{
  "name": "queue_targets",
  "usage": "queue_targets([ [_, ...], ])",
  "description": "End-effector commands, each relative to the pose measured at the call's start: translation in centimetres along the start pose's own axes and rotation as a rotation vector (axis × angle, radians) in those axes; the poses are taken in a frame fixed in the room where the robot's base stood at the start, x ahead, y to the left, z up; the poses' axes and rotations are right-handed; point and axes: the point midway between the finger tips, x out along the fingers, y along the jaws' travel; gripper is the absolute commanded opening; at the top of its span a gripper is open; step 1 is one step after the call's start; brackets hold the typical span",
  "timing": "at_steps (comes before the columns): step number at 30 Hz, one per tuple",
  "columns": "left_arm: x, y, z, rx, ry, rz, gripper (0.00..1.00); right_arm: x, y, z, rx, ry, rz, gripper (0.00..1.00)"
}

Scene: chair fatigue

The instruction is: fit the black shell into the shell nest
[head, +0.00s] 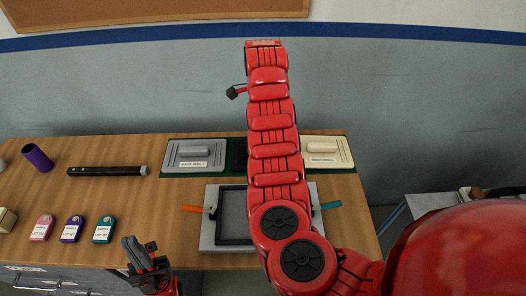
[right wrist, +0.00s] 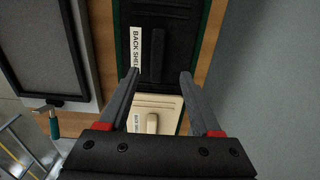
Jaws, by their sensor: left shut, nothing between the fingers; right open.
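The black shell (right wrist: 180,35) lies on a green mat (right wrist: 203,45), with a raised grip bar and a white label. In the head view only a dark sliver of it (head: 239,153) shows beside my right arm. My right gripper (right wrist: 158,76) is open above the shells. Its fingertips are either side of the black shell's near end, nothing between them; the head view hides it. The shell nest (head: 209,240), a pale block with a dark frame, is empty where visible; my right arm covers its right part. My left gripper (head: 143,252) is shut and empty near the table's front edge.
A grey shell (head: 185,153) and a cream shell (head: 327,152) flank the black one. Orange (head: 192,208) and teal (head: 327,205) handles stick out from the nest's sides. A black bar (head: 105,171), purple cup (head: 38,158) and several coloured tags (head: 72,229) lie left.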

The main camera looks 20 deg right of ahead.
Motion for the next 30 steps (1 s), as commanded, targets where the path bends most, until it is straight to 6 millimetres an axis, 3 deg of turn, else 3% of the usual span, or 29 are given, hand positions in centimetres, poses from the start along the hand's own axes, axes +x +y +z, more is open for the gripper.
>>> queue_targets([
  [6, 0.5, 0.0, -0.1, 0.000, 0.000, 0.000, 0.00, 2.7, 0.0, -0.1, 0.000, 0.002, 0.001, 0.65],
  [12, 0.8, 0.0, -0.1, 0.000, 0.000, 0.000, 0.00, 3.5, 0.1, 0.0, -0.001, 0.000, 0.002, 0.65],
  [17, 2.1, -0.1, -0.3, 0.000, 0.000, 0.000, 0.00, 4.5, 0.4, -0.2, -0.002, 0.001, 0.006, 0.65],
  [24, 4.0, -0.2, -0.7, 0.000, 0.000, 0.000, 0.00, 8.1, 0.6, -0.3, 0.000, -0.002, 0.005, 0.65],
  [30, 3.8, -0.2, -0.6, 0.000, 0.000, 0.000, 0.00, 8.6, 0.5, -0.2, -0.001, -0.002, 0.001, 0.65],
])
